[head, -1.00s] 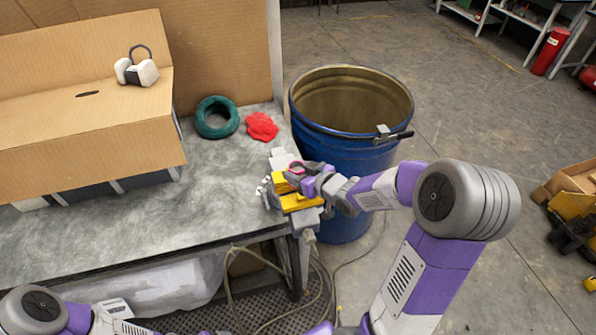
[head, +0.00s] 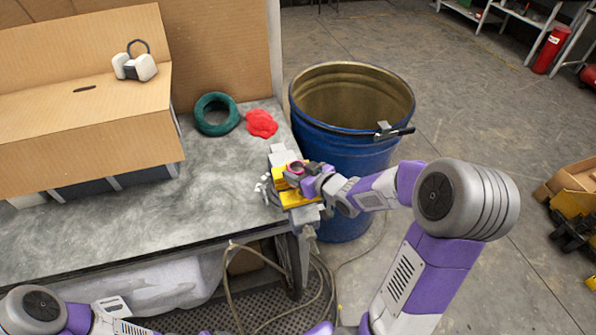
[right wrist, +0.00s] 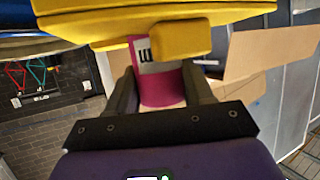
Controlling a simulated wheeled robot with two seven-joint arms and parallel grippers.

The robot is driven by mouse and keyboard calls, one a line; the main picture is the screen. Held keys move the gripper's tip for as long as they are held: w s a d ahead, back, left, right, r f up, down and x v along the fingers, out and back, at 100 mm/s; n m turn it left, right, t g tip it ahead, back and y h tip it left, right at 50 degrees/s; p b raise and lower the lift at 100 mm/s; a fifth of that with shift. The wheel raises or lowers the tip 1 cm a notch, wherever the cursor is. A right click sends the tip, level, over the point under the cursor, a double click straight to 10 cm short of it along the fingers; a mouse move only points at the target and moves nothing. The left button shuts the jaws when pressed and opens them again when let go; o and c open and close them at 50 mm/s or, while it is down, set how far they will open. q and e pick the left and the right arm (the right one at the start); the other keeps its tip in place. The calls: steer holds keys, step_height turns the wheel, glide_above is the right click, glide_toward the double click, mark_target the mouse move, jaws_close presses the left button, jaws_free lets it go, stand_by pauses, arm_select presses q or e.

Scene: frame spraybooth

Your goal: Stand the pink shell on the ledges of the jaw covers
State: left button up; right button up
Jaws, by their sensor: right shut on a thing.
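The vise (head: 283,156) stands at the table's right corner, with yellow jaw covers (head: 296,199) on its jaws. My right gripper (head: 305,176) is over the vise and shut on the pink shell (head: 293,168). In the right wrist view the pink shell (right wrist: 160,92) sits between the two dark fingers and has a pale label with black marks. My left gripper is out of view; part of my left arm shows at the bottom left.
A blue drum (head: 350,150) stands right behind the vise. A green ring (head: 216,114) and a red cloth (head: 261,123) lie on the grey table (head: 130,225). A cardboard structure (head: 80,140) takes up the left back. The table's front middle is clear.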

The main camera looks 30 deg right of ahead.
steer(key=shift+f+b, duration=0.5)
steer(key=shift+f, duration=0.15)
steer(key=o, duration=1.2)
steer(key=p+v, duration=0.1)
steer(key=v, duration=0.6)
steer(key=shift+s+r+p, duration=0.2)
steer(key=shift+s+p, duration=0.1)
steer(key=shift+p, duration=0.1)
